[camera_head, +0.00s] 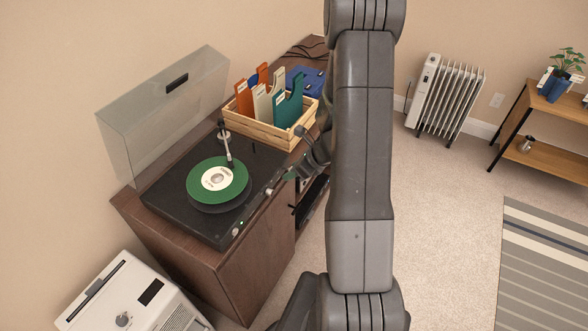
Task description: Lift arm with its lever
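A black turntable (164,197) stands on a dark wooden cabinet with its clear lid (165,110) raised at the back. A green record with a white label (203,193) lies on its platter. The pale tonearm (227,150) reaches from its pivot at the far side toward the record; I cannot tell whether its tip touches the record. The lever is too small to make out. My gripper (287,176) is by the turntable's right edge, partly hidden by my arm. I cannot see its fingers clearly or whether they touch anything.
A wooden crate (248,133) with colored sleeves stands behind the turntable, close to my gripper. A white appliance (125,290) is at the lower left. A radiator (445,95), a shelf (545,115) and a striped rug (540,255) are to the right. My arm blocks the middle.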

